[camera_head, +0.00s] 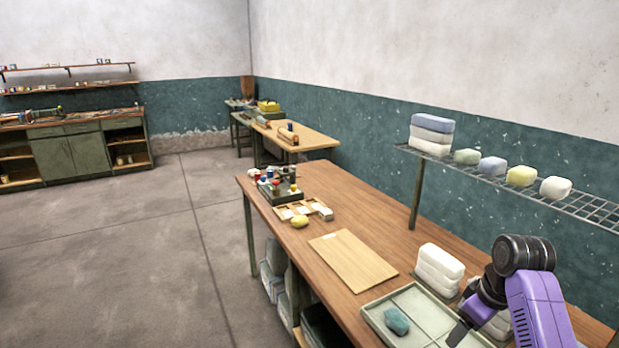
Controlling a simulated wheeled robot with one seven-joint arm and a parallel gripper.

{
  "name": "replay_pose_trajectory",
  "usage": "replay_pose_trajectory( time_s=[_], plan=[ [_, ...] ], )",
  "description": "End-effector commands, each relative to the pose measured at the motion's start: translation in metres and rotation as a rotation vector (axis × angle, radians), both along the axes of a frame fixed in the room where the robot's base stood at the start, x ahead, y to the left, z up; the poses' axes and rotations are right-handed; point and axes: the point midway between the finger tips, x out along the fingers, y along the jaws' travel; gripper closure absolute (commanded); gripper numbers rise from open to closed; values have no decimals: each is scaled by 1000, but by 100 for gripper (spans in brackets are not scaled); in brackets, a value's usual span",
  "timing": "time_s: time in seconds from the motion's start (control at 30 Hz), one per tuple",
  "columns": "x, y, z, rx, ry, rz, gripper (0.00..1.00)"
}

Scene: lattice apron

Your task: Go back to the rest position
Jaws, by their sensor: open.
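My purple and black arm comes in at the lower right of the head view. My gripper (459,333) points down over the right part of a pale green divided tray (376,317) on the wooden table (345,196). Its jaws are open, though only a dark finger part shows and the rest is cut off or hidden behind the arm. A teal lump (396,321) lies in the tray's left compartment, apart from the gripper.
White stacked blocks (439,268) stand behind the tray, close to my arm. A wire shelf (585,206) with several soft lumps overhangs the table. A board (353,260), a yellow lump (299,221) and a jar rack (277,190) lie farther left. Open floor (110,260) lies left.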

Motion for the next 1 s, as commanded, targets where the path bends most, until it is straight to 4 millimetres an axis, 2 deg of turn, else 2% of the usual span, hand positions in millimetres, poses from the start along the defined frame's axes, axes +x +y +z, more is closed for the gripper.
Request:
replay_pose_trajectory(
  time_s=[0.1, 0.2, 0.3, 0.43, 0.57, 0.67, 0.87, 1.0],
  plan=[
    [40, -11, 28, -36, -203, -77, 29],
    [62, -14, 38, -45, -372, -146, 29],
    [72, -6, 37, -31, -529, -207, 29],
    [69, 12, 29, 5, -720, -280, 29],
    [49, 35, 18, 49, -876, -341, 29],
    [26, 52, 10, 84, -975, -380, 29],
    [-34, 84, -1, 149, -1132, -436, 29],
    [-84, 105, -4, 188, -1217, -463, 29]
  ],
)
